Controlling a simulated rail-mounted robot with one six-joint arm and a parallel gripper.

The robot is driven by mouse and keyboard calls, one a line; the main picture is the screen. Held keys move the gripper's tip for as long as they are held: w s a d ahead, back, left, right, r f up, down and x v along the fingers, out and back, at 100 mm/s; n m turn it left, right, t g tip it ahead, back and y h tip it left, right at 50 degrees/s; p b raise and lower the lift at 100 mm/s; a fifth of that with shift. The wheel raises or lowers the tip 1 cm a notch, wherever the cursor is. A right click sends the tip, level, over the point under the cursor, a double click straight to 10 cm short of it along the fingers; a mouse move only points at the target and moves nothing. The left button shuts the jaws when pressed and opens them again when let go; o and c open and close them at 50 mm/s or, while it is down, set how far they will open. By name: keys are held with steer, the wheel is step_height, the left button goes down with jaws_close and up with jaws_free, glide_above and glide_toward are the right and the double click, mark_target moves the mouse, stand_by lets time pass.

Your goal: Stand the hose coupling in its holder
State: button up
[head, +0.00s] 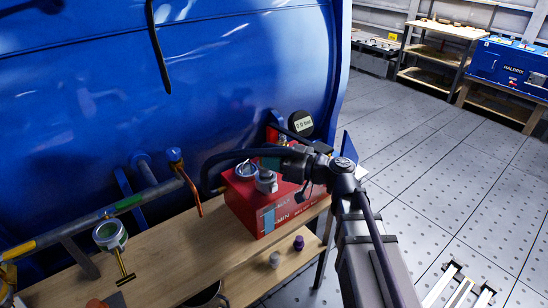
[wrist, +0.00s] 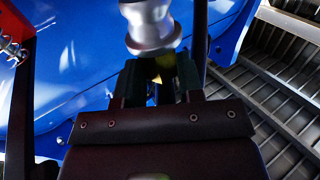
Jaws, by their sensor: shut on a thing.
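The silver-grey hose coupling (head: 266,182) shows in the head view in front of and above the red box unit. In the wrist view a rounded silver part of the coupling (wrist: 149,26) stands at the tips of my gripper. My gripper (head: 270,164) is shut on it, with dark fingers (wrist: 156,78) on either side of a small yellow patch. The fingers hide part of the coupling. I cannot clearly make out its holder.
The red box unit (head: 285,213) with a round gauge (head: 247,170) stands on the wooden bench (head: 170,252). A large blue tank (head: 200,80) rises behind.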

mark_target(274, 178)
steer(key=shift+f+b, duration=1.65)
steer(key=shift+f, duration=0.1)
steer(key=o, duration=1)
steer(key=v, duration=1)
steer(key=shift+s+d, duration=0.2)
steer(key=shift+d, duration=0.15)
